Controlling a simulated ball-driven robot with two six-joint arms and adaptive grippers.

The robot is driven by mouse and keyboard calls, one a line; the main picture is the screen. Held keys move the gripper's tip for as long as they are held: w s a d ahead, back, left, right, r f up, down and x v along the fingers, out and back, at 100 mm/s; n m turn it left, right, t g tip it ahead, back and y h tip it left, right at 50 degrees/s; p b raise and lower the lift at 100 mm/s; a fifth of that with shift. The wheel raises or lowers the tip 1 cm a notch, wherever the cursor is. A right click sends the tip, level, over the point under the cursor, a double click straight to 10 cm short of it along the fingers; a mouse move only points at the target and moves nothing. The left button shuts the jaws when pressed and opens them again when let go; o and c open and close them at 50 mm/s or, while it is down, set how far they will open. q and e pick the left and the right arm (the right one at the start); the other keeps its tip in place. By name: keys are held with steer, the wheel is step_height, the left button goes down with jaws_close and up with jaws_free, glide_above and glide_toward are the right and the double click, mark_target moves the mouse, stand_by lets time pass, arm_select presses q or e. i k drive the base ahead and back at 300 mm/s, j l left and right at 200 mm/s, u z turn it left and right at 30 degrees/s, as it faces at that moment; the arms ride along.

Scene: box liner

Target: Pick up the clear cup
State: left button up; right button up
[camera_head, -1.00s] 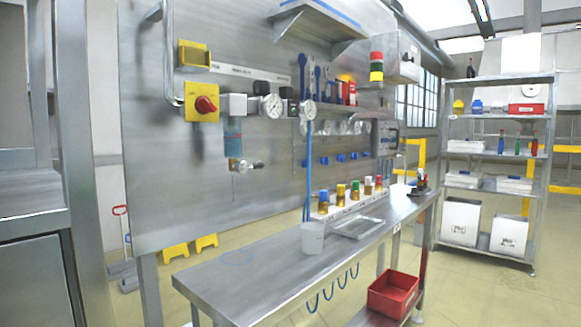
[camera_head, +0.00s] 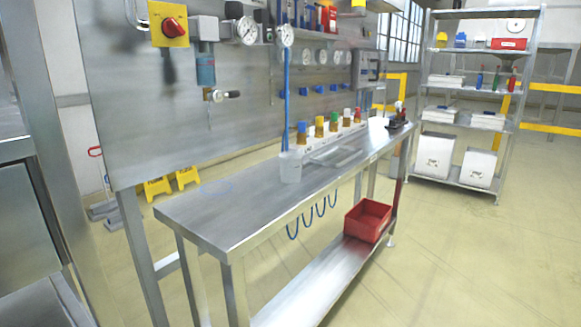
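The clear cup (camera_head: 290,167) stands upright on the metal workbench (camera_head: 222,208), near the middle of its length. It looks whitish and translucent. A blue hose hangs down just behind it, and I cannot tell whether its end is inside the cup. A shallow metal tray (camera_head: 338,157) lies to the right of the cup. Neither of my grippers shows in the head view.
Bottles with coloured caps (camera_head: 319,127) stand in a row behind the tray. The bench's left end is clear. A red bin (camera_head: 368,220) sits on the lower shelf. A storage rack (camera_head: 507,127) stands at right. Open floor lies in front.

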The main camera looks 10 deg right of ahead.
mark_target(290, 162)
steer(key=i+l+u, duration=0.15)
steer(key=u, duration=0.15)
steer(key=i+l+u, duration=0.15)
steer(key=l+u, duration=0.15)
steer(key=i+l+u, duration=0.1)
steer(key=l+u, duration=0.2)
steer(key=l, duration=0.15)
